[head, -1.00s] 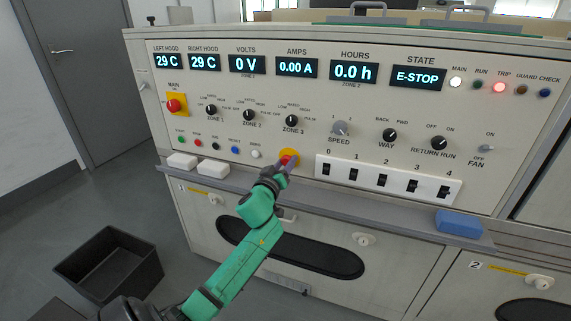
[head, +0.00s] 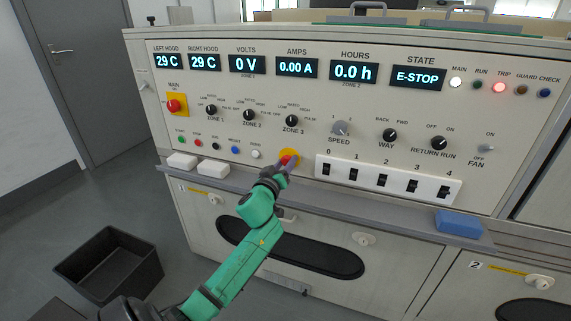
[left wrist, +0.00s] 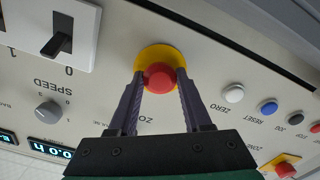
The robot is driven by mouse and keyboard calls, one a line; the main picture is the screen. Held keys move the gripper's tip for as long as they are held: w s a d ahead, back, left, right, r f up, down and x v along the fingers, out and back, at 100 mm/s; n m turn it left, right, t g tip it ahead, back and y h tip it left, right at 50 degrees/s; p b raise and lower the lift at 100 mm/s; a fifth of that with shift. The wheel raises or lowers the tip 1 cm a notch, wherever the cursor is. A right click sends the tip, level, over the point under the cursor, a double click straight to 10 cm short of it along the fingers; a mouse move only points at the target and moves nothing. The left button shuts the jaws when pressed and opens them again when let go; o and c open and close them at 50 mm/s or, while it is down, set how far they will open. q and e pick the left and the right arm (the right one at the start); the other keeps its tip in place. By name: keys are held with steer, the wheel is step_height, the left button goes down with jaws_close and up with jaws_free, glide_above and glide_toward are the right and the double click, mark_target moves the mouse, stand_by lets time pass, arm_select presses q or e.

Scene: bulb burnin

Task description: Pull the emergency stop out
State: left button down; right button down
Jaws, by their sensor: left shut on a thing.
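The emergency stop is a red mushroom button (head: 287,159) on a yellow round plate (head: 294,153), low on the panel left of the numbered switches. My left gripper (head: 286,165) reaches it from below and partly covers it in the head view. In the left wrist view the red button (left wrist: 159,77) sits between the two fingertips of my left gripper (left wrist: 160,82), which is shut on its sides. The yellow plate (left wrist: 157,55) shows behind it. The STATE display (head: 418,77) reads E-STOP, and the TRIP lamp (head: 499,87) is lit red. My right gripper is not in view.
A red MAIN switch (head: 174,105) on a yellow plate is at the panel's left. A white strip of several rocker switches (head: 383,181) is right of the button. A grey ledge (head: 330,205) runs below, with a blue block (head: 459,223). A black bin (head: 110,265) stands on the floor.

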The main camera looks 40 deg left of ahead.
arm_select(q)
steer(key=shift+s+d, duration=0.1)
steer(key=shift+s, duration=0.05)
steer(key=shift+s+p, duration=0.3)
steer(key=shift+p, duration=0.2)
steer(key=shift+d+f, duration=0.1)
steer(key=shift+f, duration=0.15)
steer(key=shift+c, duration=2.4)
jaws_free()
steer(key=shift+s, duration=0.1)
steer(key=shift+r, duration=0.2)
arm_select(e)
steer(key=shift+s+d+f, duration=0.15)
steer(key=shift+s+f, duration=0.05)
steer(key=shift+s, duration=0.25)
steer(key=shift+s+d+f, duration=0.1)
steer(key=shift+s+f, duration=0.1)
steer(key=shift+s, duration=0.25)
arm_select(q)
steer(key=v, duration=1.4)
steer(key=shift+s+p, duration=0.35)
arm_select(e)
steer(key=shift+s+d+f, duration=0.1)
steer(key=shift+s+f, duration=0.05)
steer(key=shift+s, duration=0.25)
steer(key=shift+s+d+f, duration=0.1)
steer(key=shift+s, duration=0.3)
